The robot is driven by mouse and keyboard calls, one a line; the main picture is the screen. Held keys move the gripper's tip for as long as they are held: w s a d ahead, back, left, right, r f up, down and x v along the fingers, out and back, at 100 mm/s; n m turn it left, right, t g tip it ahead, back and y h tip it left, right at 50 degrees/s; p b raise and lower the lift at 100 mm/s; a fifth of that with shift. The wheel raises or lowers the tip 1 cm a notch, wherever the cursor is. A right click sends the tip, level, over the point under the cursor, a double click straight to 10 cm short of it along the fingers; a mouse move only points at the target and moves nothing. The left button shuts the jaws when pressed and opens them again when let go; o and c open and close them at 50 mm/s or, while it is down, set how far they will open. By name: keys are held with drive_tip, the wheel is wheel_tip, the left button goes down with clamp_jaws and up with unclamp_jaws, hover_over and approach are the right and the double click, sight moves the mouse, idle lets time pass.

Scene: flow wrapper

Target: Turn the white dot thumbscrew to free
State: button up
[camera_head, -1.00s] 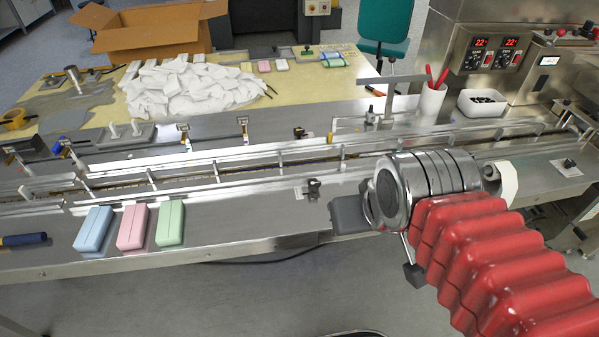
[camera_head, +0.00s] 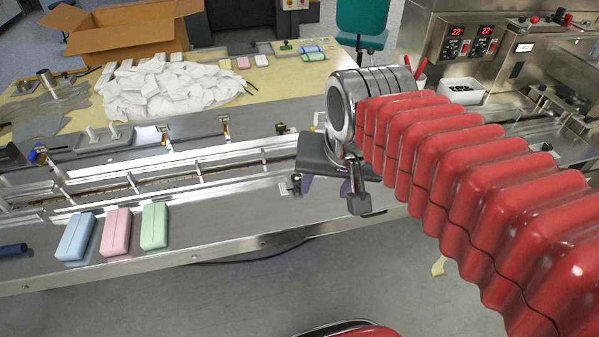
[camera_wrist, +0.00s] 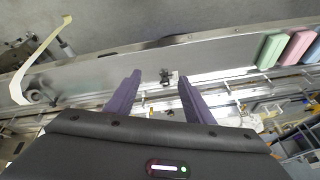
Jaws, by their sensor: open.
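A small dark screw fitting on a pale plate (camera_wrist: 166,76) sits on the steel deck, between the lines of my fingers in the wrist view. In the head view a dark fitting (camera_head: 296,183) shows just left of my gripper. A white dot is too small to make out on it. Another dark fitting (camera_head: 281,129) stands farther back beyond the rail. My gripper (camera_wrist: 160,79) is open, with two purple fingers apart and nothing between them. In the head view my gripper (camera_head: 325,188) is over the deck's front part, its fingers partly hidden by its dark body.
Blue (camera_head: 75,237), pink (camera_head: 116,232) and green (camera_head: 154,226) bars lie on the deck at left. The guide rail (camera_head: 200,170) runs along the conveyor behind. A pile of white packets (camera_head: 165,88) and a cardboard box (camera_head: 125,32) are at the back.

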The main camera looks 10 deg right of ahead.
drive_tip(key=w+m+g, duration=0.2)
drive_tip(key=w+m, duration=0.5)
drive_tip(key=w, duration=0.4)
drive_tip(key=m+g, duration=0.2)
drive_tip(key=m, duration=0.5)
hover_over(298, 178)
wheel_tip(298, 178, down, 5)
drive_tip(key=shift+f, duration=0.15)
drive_tip(key=shift+f, duration=0.1)
wheel_tip(298, 178, down, 14)
drive_tip(key=shift+r, duration=0.2)
